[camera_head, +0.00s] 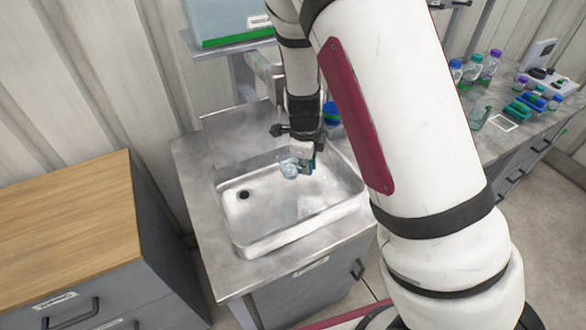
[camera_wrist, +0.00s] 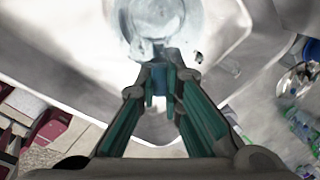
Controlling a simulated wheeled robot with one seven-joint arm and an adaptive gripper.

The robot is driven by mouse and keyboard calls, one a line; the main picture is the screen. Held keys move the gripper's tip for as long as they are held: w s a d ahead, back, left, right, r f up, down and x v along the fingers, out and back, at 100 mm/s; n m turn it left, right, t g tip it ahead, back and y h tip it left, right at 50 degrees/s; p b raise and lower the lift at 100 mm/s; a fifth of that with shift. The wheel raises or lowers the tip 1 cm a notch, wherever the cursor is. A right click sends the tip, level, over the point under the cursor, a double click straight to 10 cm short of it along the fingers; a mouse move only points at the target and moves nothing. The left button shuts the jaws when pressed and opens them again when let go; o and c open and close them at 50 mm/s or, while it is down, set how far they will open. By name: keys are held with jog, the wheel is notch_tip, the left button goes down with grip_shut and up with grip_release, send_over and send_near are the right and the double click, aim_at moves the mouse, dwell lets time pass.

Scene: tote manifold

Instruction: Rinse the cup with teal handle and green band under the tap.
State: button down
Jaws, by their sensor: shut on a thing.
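My gripper (camera_head: 304,158) is over the sink basin and shut on the handle of a clear cup (camera_head: 288,167). In the wrist view, the fingertips (camera_wrist: 160,84) close on a dark bluish handle (camera_wrist: 158,76), with the clear round cup (camera_wrist: 156,16) beyond them. The cup is above the basin floor; I cannot make out a green band on it. The steel sink (camera_head: 245,240) has a dark drain at its left. A pale fixture (camera_head: 265,68) stands behind, partly hidden by my arm; I cannot tell whether it is the tap. No water stream is clear.
A wooden-topped cabinet (camera_head: 70,215) stands left of the sink. A shelf with a pale blue tote (camera_head: 215,18) is above the back. On the right, a bench (camera_head: 545,120) holds several capped bottles and small coloured items. My arm covers much of the middle.

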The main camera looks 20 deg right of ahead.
jog(key=shift+s+a, duration=0.25)
jog(key=shift+s, duration=0.1)
jog(key=shift+w+d, duration=0.15)
jog(key=shift+w, duration=0.05)
jog(key=shift+w+d, duration=0.25)
jog(key=shift+w, duration=0.05)
jog(key=shift+s, duration=0.1)
jog(key=s+d+p, duration=0.1)
jog(key=s+d, duration=0.4)
jog(key=d, duration=0.1)
jog(key=shift+p, duration=0.4)
dwell(0.5)
dwell(1.2)
jog(key=s+d+r+p, duration=0.2)
jog(key=s+d+r, duration=0.1)
jog(key=d+r, duration=0.1)
jog(key=shift+p, duration=0.35)
